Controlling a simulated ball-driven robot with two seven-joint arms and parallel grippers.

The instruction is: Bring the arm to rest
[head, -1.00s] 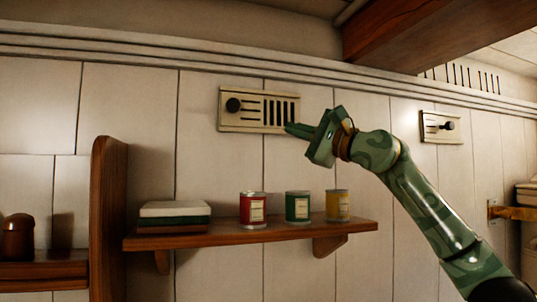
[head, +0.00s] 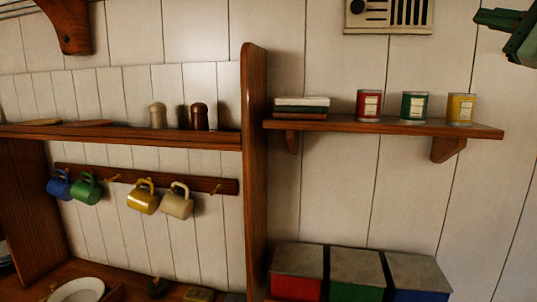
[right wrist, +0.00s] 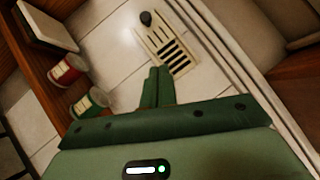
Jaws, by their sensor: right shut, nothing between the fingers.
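My right gripper (head: 478,17) shows at the top right edge of the head view, partly cut off, with its green fingers pointing left. In the right wrist view its two fingers (right wrist: 158,88) are together and empty. They point toward a cream wall vent (right wrist: 160,42) with a dark knob and dark slots. The vent also shows at the top of the head view (head: 428,17), cut off by the edge, and a gap of wall shows between it and the fingertips. My left gripper is not in view.
A wooden shelf (head: 340,124) below the vent holds books (head: 301,105) and red (head: 369,105), green (head: 414,107) and yellow (head: 460,108) tins. Several mugs hang from a rail (head: 120,178) at left. Lidded bins (head: 356,265) stand below. The wall between shelf and bins is bare.

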